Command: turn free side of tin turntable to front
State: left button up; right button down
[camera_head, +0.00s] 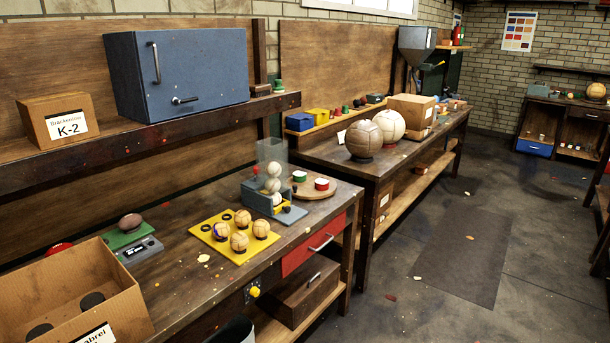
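The tin turntable (308,193) is a round wooden disc on the near workbench, close to the bench's right end. A tin with a green top (299,176) stands towards its back left. A tin with a red top (322,184) stands towards its right side. The bare wood that shows lies mainly along its front. Its left part is partly hidden by the ball dispenser. Neither of my grippers is in view.
The blue-grey ball dispenser (262,196) with a clear tube stands just left of the turntable. A yellow tray (228,250) holds several balls. A cardboard box (125,290) is at front left. A shelf (190,122) with a blue cabinet (185,72) overhangs the bench's back.

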aim_at(306, 189)
jog(key=i+l+u, duration=0.1)
jog(key=i+l, duration=0.85)
jog(key=i, duration=0.25)
jog(key=i+l, duration=1.1)
jog(key=i+j+u, duration=0.05)
jog(key=j, duration=0.05)
